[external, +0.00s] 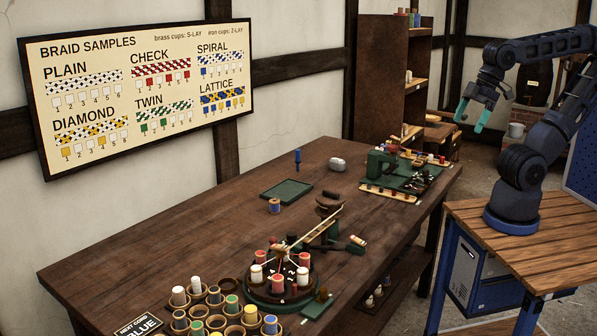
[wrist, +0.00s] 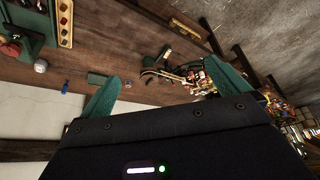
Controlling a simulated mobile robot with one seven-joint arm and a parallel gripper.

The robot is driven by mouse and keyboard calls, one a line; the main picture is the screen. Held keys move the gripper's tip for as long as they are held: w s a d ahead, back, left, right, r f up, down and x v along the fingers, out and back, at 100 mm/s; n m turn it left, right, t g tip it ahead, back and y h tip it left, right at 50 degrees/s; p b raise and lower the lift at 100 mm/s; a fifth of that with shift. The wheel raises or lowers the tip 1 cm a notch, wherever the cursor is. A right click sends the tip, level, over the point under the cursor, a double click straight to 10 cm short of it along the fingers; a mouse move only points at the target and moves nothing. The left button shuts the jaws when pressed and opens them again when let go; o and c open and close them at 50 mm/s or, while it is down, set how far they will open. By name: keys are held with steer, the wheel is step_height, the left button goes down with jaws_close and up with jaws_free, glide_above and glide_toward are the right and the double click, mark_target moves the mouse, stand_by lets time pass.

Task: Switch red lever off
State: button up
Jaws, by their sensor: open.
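I cannot make out a red lever for certain in either view. A green machine (external: 385,163) with small red parts stands at the far right end of the dark wooden table (external: 190,235). Green equipment (wrist: 38,20) with a red part shows at the top left of the wrist view. My gripper (external: 472,116) has teal fingers. It is open and empty, raised in the air right of the table's far end, apart from everything. Its spread fingers also show in the wrist view (wrist: 162,70).
A round braiding stand (external: 283,287) with several bobbins and wooden cups (external: 207,308) of spools fill the table's near end. A green tray (external: 286,191), a blue spool (external: 274,206) and a grey round item (external: 337,164) lie mid-table. The table's left part is clear.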

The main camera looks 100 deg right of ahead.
steer(key=shift+s+f, duration=0.1)
